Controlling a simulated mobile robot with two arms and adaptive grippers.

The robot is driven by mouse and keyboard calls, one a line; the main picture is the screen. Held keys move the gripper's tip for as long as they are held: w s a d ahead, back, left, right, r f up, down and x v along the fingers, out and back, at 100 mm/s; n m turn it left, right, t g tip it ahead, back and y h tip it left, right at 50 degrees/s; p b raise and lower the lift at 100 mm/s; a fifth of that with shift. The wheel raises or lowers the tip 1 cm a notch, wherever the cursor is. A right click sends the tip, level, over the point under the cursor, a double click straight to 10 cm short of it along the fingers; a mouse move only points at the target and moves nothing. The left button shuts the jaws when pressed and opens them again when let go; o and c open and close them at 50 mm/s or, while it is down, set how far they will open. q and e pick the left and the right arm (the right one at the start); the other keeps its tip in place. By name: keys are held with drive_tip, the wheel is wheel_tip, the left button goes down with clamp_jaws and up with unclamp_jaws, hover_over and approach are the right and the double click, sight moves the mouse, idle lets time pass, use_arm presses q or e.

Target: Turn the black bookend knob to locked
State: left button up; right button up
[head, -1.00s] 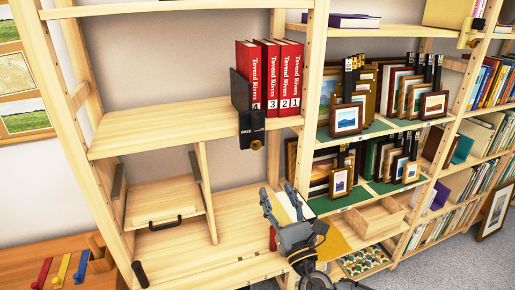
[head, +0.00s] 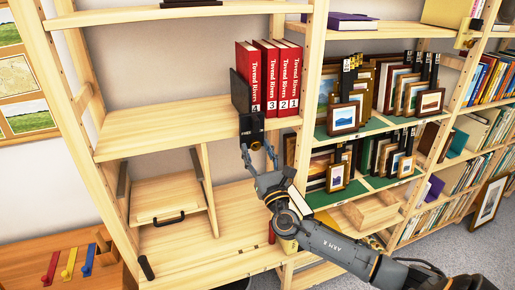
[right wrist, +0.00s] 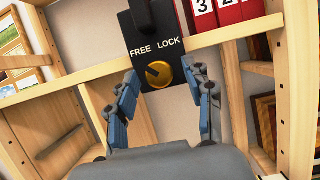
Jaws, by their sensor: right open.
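The black bookend (head: 241,92) stands on the shelf against the left side of the red books. Its black plate (head: 251,127) hangs over the shelf's front edge and carries a brass knob (head: 256,144). In the right wrist view the plate reads FREE on the left and LOCK on the right, and the knob (right wrist: 158,74) has a dark slot that slants toward the upper left, the FREE side. My right gripper (head: 259,158) is open just below and in front of the knob. Its blue fingers (right wrist: 165,92) stand either side of the knob, apart from it. My left gripper is out of view.
The red books (head: 270,77) stand upright right of the bookend. A wooden upright post (head: 312,90) is close on the right. Framed prints (head: 346,118) fill the shelves beyond it. A wooden flap with a black handle (head: 168,218) is below left.

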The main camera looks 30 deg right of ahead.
drive_tip(key=shift+c, duration=0.4)
clamp_jaws()
